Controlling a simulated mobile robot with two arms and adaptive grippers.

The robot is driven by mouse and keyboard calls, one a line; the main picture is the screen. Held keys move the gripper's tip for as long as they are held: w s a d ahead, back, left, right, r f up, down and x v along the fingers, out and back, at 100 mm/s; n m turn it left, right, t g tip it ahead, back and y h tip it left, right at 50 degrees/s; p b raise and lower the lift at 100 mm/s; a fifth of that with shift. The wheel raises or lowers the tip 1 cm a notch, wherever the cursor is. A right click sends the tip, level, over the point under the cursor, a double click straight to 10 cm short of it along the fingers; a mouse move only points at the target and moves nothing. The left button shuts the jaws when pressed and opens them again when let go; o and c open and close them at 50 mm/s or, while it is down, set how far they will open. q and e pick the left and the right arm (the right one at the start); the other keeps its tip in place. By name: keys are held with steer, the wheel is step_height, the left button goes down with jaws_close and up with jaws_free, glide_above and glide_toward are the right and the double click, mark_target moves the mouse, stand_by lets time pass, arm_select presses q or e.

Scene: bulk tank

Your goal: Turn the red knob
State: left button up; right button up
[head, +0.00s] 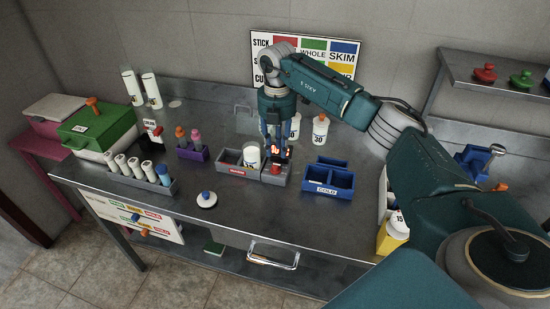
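A small red piece (276,169) shows in the right part of a grey tray on the steel counter, directly below my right gripper (275,158). My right gripper points straight down, its fingers close around or just above this piece; contact cannot be told. An orange-red and white bit shows between the fingers. Another red knob-shaped piece (485,73) stands on the wall shelf at the right, far from the gripper. I cannot tell which one is the red knob. My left gripper is not in view.
A white cup (251,157) stands in the grey tray (228,160), close left of my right gripper. A blue divided bin (328,179) is close on the right. White bottles (320,129) stand behind.

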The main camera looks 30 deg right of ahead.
mark_target(275, 165)
steer(key=f, duration=0.3)
steer(key=shift+w+f+p, duration=0.2)
steer(key=shift+f+p, duration=0.1)
steer(key=shift+p, duration=0.1)
step_height(275, 165, down, 3)
steer(key=shift+p, duration=0.3)
steer(key=shift+w+f, duration=0.1)
steer(key=shift+c, duration=0.2)
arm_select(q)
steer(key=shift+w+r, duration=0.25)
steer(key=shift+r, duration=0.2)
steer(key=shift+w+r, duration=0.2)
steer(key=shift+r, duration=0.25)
arm_select(e)
jaws_close()
